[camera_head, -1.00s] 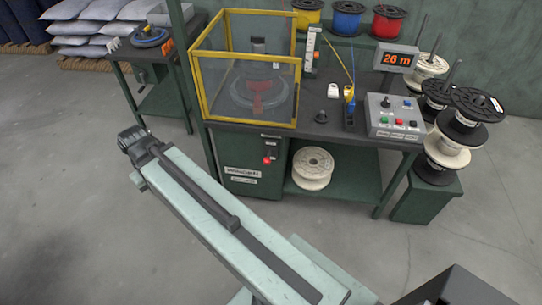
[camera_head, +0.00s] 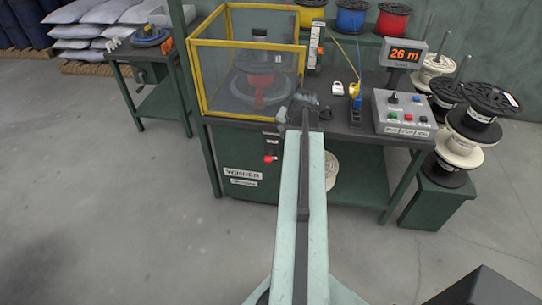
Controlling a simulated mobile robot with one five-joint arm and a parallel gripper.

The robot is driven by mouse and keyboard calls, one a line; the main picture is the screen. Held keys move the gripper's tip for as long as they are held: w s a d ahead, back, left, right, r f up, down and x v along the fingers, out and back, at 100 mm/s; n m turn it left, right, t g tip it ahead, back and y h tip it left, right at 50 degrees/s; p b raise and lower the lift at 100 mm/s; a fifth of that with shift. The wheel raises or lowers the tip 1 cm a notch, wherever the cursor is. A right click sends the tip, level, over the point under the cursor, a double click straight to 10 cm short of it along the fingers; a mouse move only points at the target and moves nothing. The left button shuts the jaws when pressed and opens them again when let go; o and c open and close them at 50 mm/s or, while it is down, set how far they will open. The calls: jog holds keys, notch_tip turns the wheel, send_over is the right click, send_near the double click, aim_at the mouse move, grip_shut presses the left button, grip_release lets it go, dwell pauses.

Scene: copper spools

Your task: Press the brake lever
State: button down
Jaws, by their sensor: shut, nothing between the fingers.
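A small red knob (camera_head: 270,158) sits on the front of the green bench cabinet, under a small pale label. It looks like the brake lever, but its label is too small to read. My gripper (camera_head: 302,101) is at the far end of my raised pale green arm. In the picture it is up and right of the red knob, overlapping the bench's front edge, and apart from the knob. Its fingers are small and dark; it is shut and holds nothing. My arm hides part of the cabinet's right side and the lower shelf.
A yellow-framed clear guard box (camera_head: 249,42) encloses a reel on the bench. A grey control box (camera_head: 404,113) and a "26 m" display (camera_head: 404,54) stand to the right. Black and white spools (camera_head: 470,120) are stacked farther right. The floor at left is clear.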

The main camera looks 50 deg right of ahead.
jog(key=s+a+f+b+x, duration=0.1)
jog(key=a+b+x, duration=0.2)
jog(key=b+x, duration=0.9)
jog(key=shift+w+f, duration=0.2)
jog(key=shift+f, duration=0.1)
jog(key=shift+d, duration=0.1)
